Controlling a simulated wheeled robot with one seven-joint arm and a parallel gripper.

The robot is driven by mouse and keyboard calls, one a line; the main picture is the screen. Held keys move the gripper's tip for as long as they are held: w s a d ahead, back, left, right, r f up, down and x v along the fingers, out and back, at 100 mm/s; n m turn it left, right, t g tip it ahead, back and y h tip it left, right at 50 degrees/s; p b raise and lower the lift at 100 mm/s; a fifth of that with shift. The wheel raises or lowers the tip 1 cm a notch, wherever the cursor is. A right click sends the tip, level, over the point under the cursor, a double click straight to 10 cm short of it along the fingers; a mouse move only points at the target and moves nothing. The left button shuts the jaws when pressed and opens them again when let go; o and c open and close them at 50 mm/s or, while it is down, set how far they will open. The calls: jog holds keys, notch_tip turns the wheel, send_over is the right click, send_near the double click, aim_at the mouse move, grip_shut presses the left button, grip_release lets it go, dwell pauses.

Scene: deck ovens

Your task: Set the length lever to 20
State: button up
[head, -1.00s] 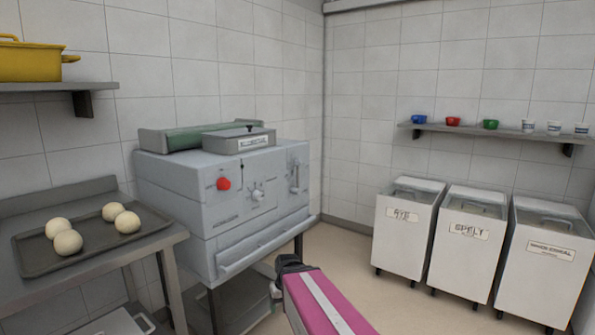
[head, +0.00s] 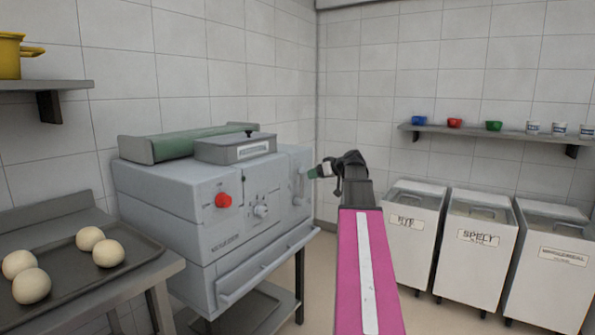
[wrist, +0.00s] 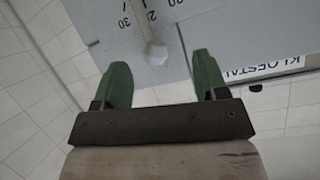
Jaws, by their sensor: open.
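The length lever is a pale grey arm with a rounded end. In the head view it is at the right of the machine's front panel (head: 299,186). In the wrist view the lever (wrist: 155,50) sticks out from the panel, beside a scale where 25 and 30 can be read. My gripper (head: 313,173) is at the panel's right side, close to the lever. In the wrist view its two green fingers (wrist: 162,66) are apart, with the lever's end between their tips. No contact is visible.
The grey machine (head: 160,190) also carries a red knob (head: 223,200) and a white dial (head: 261,211). A box with a label (head: 235,149) and a green roller (head: 190,142) sit on top. A dough tray (head: 135,262) stands left; flour bins (head: 470,262) stand right.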

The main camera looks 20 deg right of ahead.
aim_at(305, 170)
jog(key=shift+t, duration=0.4)
jog(key=w+a, duration=0.1)
jog(key=w, duration=0.2)
jog(key=w+a, duration=0.1)
jog(key=w, duration=0.2)
jog(key=w+a+f, duration=0.1)
jog(key=w, duration=0.2)
jog(key=shift+w+a, duration=0.2)
jog(key=shift+a, duration=0.05)
grip_shut()
jog(key=shift+s+a+f+n+t+h, duration=0.15)
jog(key=shift+s+a+n+t+h, duration=0.15)
jog(key=shift+s+a+n, duration=0.5)
jog(key=shift+s+a+f+n+t+h, duration=0.25)
jog(key=shift+s+a+n, duration=0.35)
jog(key=shift+a, duration=0.4)
jog(key=shift+s+a+f+n+t+h, duration=0.15)
jog(key=shift+s+a+f+n+t, duration=0.2)
jog(key=shift+s+a+n, duration=0.2)
jog(key=shift+s+a+f+n+t+h, duration=0.1)
jog(key=shift+s+a+f+n+t, duration=0.25)
jog(key=shift+a, duration=0.25)
jog(key=shift+r, duration=0.1)
jog(key=shift+s, duration=0.1)
